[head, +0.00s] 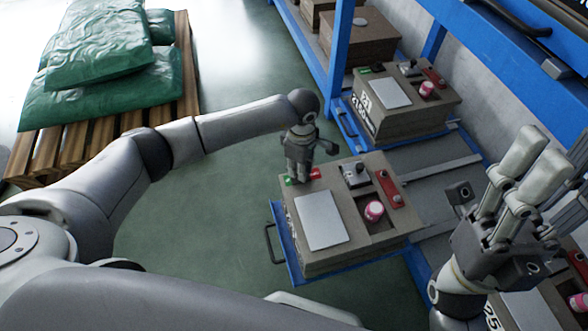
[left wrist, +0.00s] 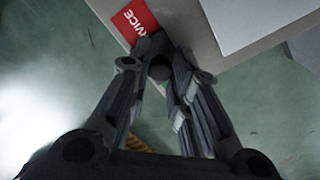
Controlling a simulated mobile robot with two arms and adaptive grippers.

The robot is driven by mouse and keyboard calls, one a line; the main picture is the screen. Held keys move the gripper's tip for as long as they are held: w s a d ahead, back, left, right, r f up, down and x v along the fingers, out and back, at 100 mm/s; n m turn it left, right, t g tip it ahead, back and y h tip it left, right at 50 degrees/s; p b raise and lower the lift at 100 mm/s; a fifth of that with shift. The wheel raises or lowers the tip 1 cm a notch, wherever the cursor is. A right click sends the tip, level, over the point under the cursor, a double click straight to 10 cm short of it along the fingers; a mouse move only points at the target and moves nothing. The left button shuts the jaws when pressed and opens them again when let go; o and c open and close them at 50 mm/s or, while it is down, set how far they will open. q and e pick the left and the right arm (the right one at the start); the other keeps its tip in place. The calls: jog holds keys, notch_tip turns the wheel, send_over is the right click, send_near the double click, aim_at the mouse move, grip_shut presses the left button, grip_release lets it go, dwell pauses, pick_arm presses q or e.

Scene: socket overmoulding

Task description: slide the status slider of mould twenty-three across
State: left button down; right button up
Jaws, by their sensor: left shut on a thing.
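A grey-brown mould (head: 345,240) sits on a blue tray in the middle of the head view, between one marked 21 and one marked 25; its own number is hidden. Its status slider lies at the far-left corner of its top, with red and green showing beside my left gripper (head: 297,178). In the left wrist view my left gripper (left wrist: 160,72) is shut on the slider's dark round knob (left wrist: 159,69). A red label (left wrist: 134,18) ending in "VICE" shows beside it, and a bit of green shows below. My right gripper (head: 535,165) is raised at the right, fingers apart and empty.
The mould's top carries a pale plate (head: 320,219), a pink-red cup-like part (head: 374,211) and a red strip (head: 389,188). Mould 21 (head: 405,115) stands behind, near a blue rack post (head: 340,60). A pallet of green sacks (head: 105,75) stands at the left.

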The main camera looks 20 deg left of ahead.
pick_arm(q)
jog(key=shift+w+d+f+b, duration=0.1)
jog(key=shift+w+d+b, duration=0.2)
jog(key=shift+w+d, duration=0.25)
jog(key=shift+w+d+b, duration=0.25)
jog(key=shift+w+d, duration=0.05)
jog(key=shift+d, duration=0.4)
jog(key=shift+w+d, duration=0.25)
jog(key=shift+d, duration=0.05)
jog(key=c, duration=1.3)
grip_release()
jog(key=shift+r, duration=0.2)
notch_tip(320, 180, up, 12)
jog(key=shift+d+f, duration=0.1)
